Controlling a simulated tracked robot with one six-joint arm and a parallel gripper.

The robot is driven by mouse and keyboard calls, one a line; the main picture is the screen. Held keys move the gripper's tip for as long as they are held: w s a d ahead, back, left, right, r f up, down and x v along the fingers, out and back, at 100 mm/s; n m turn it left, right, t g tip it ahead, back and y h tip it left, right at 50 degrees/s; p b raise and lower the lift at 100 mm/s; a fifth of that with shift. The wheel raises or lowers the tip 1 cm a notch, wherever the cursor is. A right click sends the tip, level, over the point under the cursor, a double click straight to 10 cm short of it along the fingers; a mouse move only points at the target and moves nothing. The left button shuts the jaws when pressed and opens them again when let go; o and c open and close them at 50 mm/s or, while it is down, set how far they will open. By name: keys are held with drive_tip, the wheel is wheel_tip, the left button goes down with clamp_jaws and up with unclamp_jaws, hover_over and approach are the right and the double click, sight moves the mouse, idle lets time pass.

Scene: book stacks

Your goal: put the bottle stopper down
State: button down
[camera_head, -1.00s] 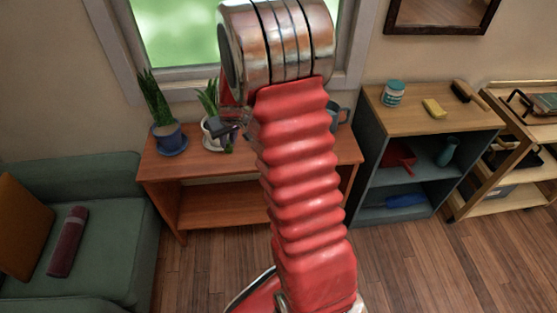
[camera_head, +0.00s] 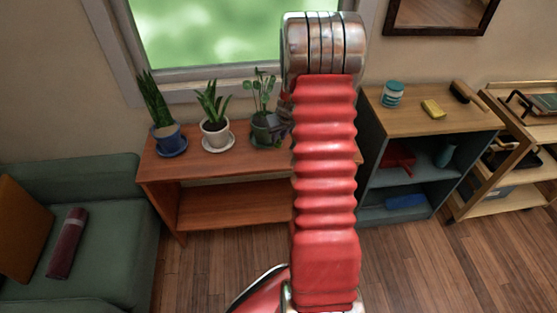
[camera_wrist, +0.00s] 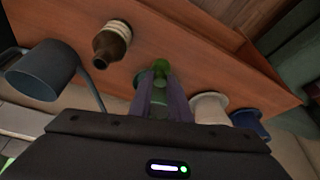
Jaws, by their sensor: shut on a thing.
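My gripper (camera_wrist: 162,82) is shut on a small green piece (camera_wrist: 160,67), which I take for the bottle stopper. It shows between the fingertips in the wrist view, over the reddish wooden shelf top (camera_wrist: 205,55). I cannot tell whether it touches the wood. A brown bottle (camera_wrist: 112,42) with a pale band is beside it, to the left. In the head view my gripper (camera_head: 279,124) is partly hidden by my red arm, in front of the right-hand plant. The stopper cannot be made out there.
A blue-grey watering can (camera_wrist: 42,68) is at the wrist view's left. Plants in a blue pot (camera_head: 168,140), a white pot (camera_head: 215,134) and a dark green pot (camera_head: 262,130) line the shelf. A sofa (camera_head: 110,235) stands left, a cabinet (camera_head: 435,120) right.

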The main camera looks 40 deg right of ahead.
drive_tip(key=shift+f, duration=3.05)
drive_tip(key=shift+f, duration=0.1)
drive_tip(key=shift+f, duration=1.8)
drive_tip(key=c, duration=1.7)
unclamp_jaws()
drive_tip(key=shift+o, duration=0.2)
drive_tip(key=v, duration=1.2)
drive_tip(key=shift+a+r, duration=0.1)
